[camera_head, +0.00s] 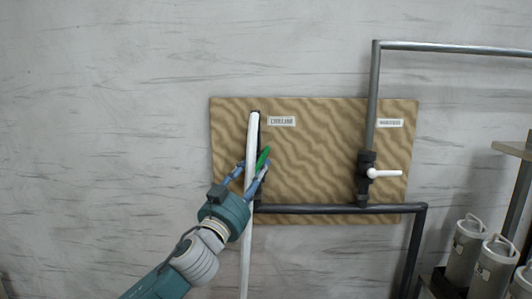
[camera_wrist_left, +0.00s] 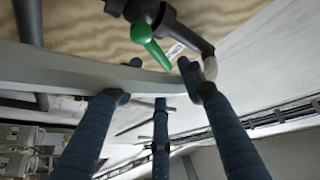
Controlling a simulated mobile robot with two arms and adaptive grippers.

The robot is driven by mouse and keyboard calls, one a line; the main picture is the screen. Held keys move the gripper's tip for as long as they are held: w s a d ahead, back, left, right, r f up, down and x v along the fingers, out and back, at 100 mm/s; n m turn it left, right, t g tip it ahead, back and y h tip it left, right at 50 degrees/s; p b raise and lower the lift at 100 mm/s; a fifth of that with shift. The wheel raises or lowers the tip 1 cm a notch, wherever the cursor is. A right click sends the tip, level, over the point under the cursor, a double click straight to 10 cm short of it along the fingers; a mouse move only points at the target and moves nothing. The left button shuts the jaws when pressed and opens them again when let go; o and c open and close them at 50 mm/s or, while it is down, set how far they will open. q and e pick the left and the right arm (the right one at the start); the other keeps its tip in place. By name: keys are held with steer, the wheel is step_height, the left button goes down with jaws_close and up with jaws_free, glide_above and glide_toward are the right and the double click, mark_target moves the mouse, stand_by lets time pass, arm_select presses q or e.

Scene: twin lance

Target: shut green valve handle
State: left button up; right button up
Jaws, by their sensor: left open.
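The green valve handle (camera_head: 263,157) sits on the left part of a tan wood-grain board and slants up to the right. In the left wrist view the green handle (camera_wrist_left: 149,44) hangs from a dark valve body (camera_wrist_left: 160,14), just beyond the fingertips. My left gripper (camera_head: 253,165) is open beside the handle, with its right finger close below it. In the left wrist view my left gripper (camera_wrist_left: 160,66) has its fingers spread and nothing held. I cannot tell whether a finger touches the handle. My right gripper is not in view.
A pale vertical pipe (camera_head: 251,140) crosses in front of the gripper and hides part of it; this pale band (camera_wrist_left: 60,67) also crosses the fingers in the left wrist view. A white-handled valve (camera_head: 383,173) is on the board's right. Grey canisters (camera_head: 465,250) stand lower right.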

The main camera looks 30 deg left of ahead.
mark_target(265, 157)
arm_select(q)
steer(key=p+x, duration=0.2)
steer(key=x, duration=0.4)
steer(key=shift+w+r, duration=0.1)
steer(key=shift+w+a, duration=0.1)
steer(key=shift+w, duration=0.55)
jaws_close()
